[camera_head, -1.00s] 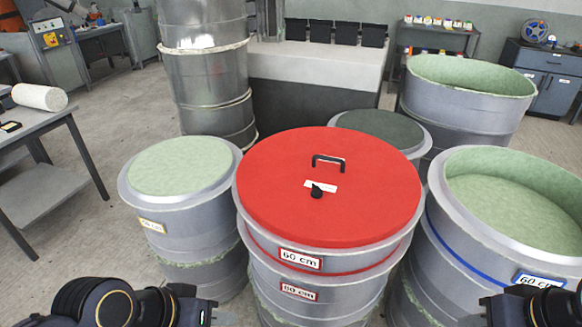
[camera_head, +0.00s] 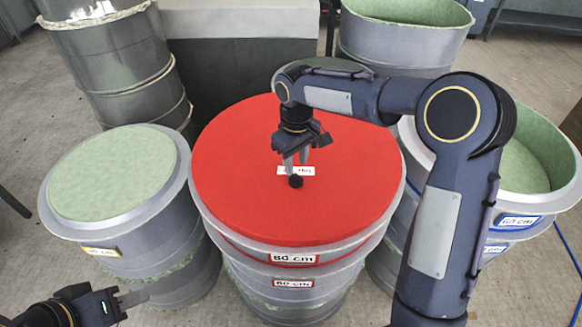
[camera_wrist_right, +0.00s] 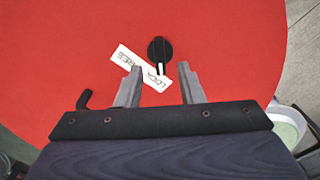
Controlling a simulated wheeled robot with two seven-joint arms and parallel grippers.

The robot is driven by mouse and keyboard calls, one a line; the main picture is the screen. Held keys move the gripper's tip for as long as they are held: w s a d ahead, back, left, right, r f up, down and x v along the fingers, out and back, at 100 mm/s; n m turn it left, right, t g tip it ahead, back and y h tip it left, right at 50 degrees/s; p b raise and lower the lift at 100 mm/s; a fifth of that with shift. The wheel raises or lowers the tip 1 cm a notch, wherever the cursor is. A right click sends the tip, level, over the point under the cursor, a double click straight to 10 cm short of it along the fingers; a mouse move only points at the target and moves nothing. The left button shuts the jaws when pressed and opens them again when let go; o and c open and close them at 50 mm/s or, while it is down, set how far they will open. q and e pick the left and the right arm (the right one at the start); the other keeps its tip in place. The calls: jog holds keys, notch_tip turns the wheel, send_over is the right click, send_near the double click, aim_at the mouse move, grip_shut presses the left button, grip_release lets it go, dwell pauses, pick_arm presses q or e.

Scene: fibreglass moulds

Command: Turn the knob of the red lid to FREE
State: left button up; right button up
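The red lid (camera_head: 240,190) lies on a grey mould in the head view and fills most of the right wrist view (camera_wrist_right: 60,60). Its black knob (camera_head: 295,182) stands beside a white label; in the wrist view the knob (camera_wrist_right: 158,48) has a white pointer aimed at the LOCK end of the label (camera_wrist_right: 136,66), away from FREE. My right gripper (camera_head: 296,158) is over the lid, fingers down; the wrist view shows them (camera_wrist_right: 160,82) open and empty, with the knob ahead of the gap. My left gripper (camera_head: 134,294) seems open and empty at lower left.
A green-topped mould (camera_head: 115,175) stands left of the lid, and an open mould (camera_head: 530,150) stands right, partly behind my right arm. A tall metal drum (camera_head: 110,60) stands behind left.

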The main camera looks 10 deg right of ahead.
aim_at(296, 175)
jog(key=shift+f, duration=1.9)
grip_shut()
